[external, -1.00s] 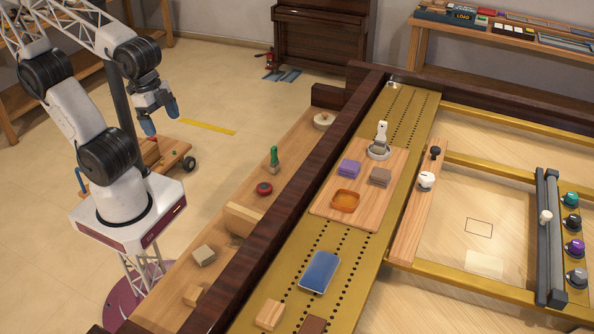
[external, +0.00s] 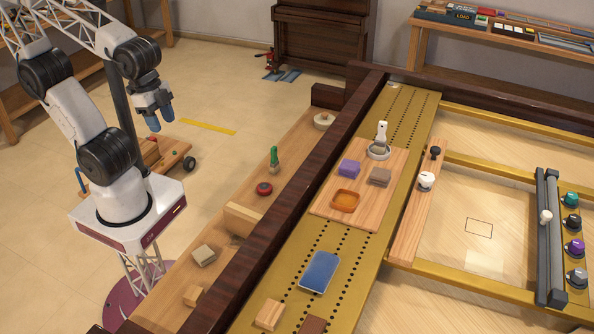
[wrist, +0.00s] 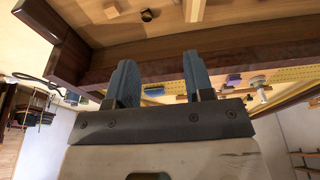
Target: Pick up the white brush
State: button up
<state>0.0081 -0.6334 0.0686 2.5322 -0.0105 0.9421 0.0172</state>
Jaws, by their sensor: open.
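The white brush (external: 381,132) stands upright with its handle up, in a round grey holder (external: 378,152) at the back of a light wooden board (external: 322,203). In the wrist view a white upright thing that looks like the brush (wrist: 261,88) shows at the right. My gripper (external: 160,117) is open and empty, up in the air at the left over the floor side, well apart from the brush. Its two blue fingers (wrist: 160,78) are spread in the wrist view with nothing between them.
A purple block (external: 349,168), a brown block (external: 380,177) and an orange dish (external: 345,201) share the board. A dark wooden rail (external: 290,205) and a shelf with a green-handled tool (external: 274,158) lie between my arm and the board. A blue pad (external: 320,272) lies nearer.

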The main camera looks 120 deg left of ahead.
jog(key=n+t+y, duration=0.1)
jog(key=t+y, duration=0.2)
jog(key=t, duration=0.6)
send_over(381, 121)
jog(key=s+d, duration=0.8)
jog(key=s, duration=0.2)
jog(key=f, duration=0.1)
jog(key=w+a+f+h, duration=0.1)
jog(key=a+f, duration=0.1)
jog(key=w+a+f+t+h, duration=0.1)
jog(key=w+a+f, duration=0.1)
jog(key=a, duration=0.1)
jog(key=w+a+f+t, duration=0.1)
jog(key=w+a+f, duration=0.1)
jog(key=a, duration=0.1)
jog(key=shift+w+f+m+h, duration=0.1)
jog(key=shift+w+m+h, duration=0.05)
jog(key=shift+m+h, duration=0.25)
jog(key=shift+w, duration=0.1)
jog(key=shift+x, duration=1.2)
jog(key=shift+w+f, duration=0.1)
